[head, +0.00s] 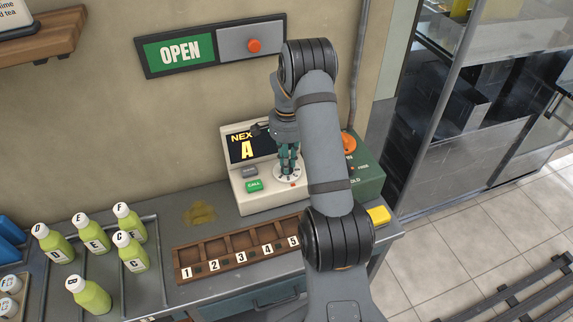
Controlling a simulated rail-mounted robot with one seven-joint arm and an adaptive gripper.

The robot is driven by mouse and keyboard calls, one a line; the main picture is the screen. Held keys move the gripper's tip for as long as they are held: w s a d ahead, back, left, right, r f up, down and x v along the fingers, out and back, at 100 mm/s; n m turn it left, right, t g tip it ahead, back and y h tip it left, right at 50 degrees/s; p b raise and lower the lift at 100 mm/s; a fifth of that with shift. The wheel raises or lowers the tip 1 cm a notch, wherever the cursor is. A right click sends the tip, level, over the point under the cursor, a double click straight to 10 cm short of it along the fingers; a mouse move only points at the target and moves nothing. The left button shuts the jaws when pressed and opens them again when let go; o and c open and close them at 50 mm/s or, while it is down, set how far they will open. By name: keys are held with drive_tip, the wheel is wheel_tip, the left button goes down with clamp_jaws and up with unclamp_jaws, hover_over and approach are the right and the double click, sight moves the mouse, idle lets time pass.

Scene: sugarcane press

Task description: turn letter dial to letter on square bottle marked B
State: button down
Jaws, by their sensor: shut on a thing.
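The letter dial (287,176) is a pale round disc on the sloped front of a cream call machine (241,190). My gripper (289,168) points down at the dial and is shut on its knob, which the fingers mostly hide. The machine's dark screen (248,146) reads "NEX", partly covered, with a large yellow "A". Several green bottles with white caps stand at the left, such as one marked E (92,238) and one marked F (131,224). The front bottle (92,296) has a cap marking too small to read. I cannot make out a B on any bottle.
A green CALL button (254,186) and a grey button (249,172) sit left of the dial. A wooden rack (222,265) with numbered slots lies in front. A green box (368,172) with an orange knob stands right, partly behind my arm.

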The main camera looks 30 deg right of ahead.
drive_tip(key=shift+n+b, duration=0.3)
drive_tip(key=shift+n, duration=0.8)
drive_tip(key=c, duration=1.6)
unclamp_jaws()
drive_tip(key=shift+c, duration=0.2)
drive_tip(key=shift+r, duration=0.1)
wheel_tip(320, 180, up, 12)
drive_tip(key=shift+f, duration=0.2)
wheel_tip(320, 180, down, 12)
drive_tip(key=shift+r, duration=0.1)
